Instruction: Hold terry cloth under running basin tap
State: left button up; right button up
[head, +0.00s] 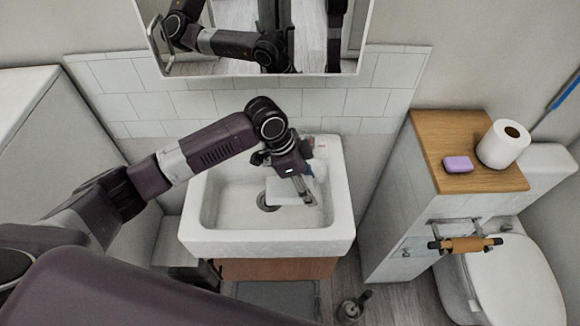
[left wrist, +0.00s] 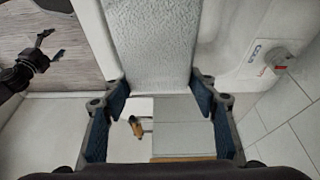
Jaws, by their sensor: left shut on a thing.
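My left gripper (head: 306,193) is over the right part of the white basin (head: 208,240), pointing down. It is shut on the white terry cloth (head: 283,191), which extends left over the dark drain. In the left wrist view, the cloth (left wrist: 155,45) is a pale, textured strip between the two blue-padded fingers of the gripper (left wrist: 160,92). The tap is not clearly visible; the arm and gripper cover part of the basin's back edge. I cannot make out any running water.
A wooden-topped cabinet (head: 425,150) at right bears a purple soap bar (head: 458,164) and a toilet roll (head: 503,145). A mirror (head: 325,40) hangs above the basin.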

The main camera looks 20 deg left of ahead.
pick_arm(q)
jog(key=s+d+f+m+p, duration=0.1)
jog(key=d, duration=0.1)
jog(key=s+d+f+m+g+p, duration=0.1)
jog(key=d+m, duration=0.1)
jog(key=d, duration=0.1)
jog(key=s+d+f+m+p, duration=0.1)
jog(key=d, duration=0.2)
jog(key=shift+f+m+g, duration=0.3)
jog(key=shift+f, duration=0.1)
pick_arm(e)
notch_tip(320, 180, up, 4)
pick_arm(q)
jog(key=shift+s+d+f, duration=0.25)
jog(key=shift+f, duration=0.05)
jog(key=w+a+f+b, duration=0.2)
jog(key=w+a+b, duration=0.5)
jog(key=a, duration=0.5)
jog(key=shift+f, duration=0.4)
pick_arm(e)
notch_tip(320, 180, down, 7)
jog(key=shift+d, duration=0.15)
jog(key=shift+c, duration=0.4)
